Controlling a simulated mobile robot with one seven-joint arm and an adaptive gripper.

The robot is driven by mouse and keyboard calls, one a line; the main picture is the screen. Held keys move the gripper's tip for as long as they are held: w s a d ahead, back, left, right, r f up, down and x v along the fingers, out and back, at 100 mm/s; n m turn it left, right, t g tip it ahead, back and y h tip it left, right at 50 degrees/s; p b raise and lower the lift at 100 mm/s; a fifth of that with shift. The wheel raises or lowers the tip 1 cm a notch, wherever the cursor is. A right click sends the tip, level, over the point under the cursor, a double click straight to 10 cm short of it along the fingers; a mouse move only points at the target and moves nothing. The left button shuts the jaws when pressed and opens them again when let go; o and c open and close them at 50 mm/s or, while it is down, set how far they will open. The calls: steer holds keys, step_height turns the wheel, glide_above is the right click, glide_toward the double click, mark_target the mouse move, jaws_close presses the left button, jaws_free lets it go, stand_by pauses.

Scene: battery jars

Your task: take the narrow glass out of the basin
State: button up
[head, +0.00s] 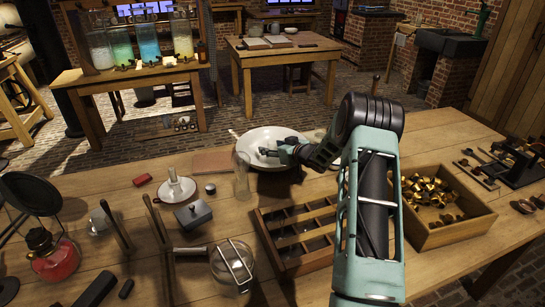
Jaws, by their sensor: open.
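A wide white basin (259,135) stands on the wooden workbench near its far edge. A narrow clear glass (242,182) stands upright at the basin's front left; its base appears to be on the bench top, outside the basin, with its upper part overlapping the rim in view. My gripper (264,153) is open over the basin, its fingers pointing left toward the upper part of the glass. No glass shows between the fingers. My forearm and gripper hide the basin's right side, and I cannot tell what lies behind them.
In front are a wooden compartment tray (272,239), a grey box (193,215) and a white dish with a candle-like piece (176,188). A wooden box of brass parts (447,232) is right of my arm. A red block (142,180) lies left, with some bare bench around it.

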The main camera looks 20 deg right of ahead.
steer(key=c, duration=1.2)
jaws_close()
steer(key=shift+r, duration=0.1)
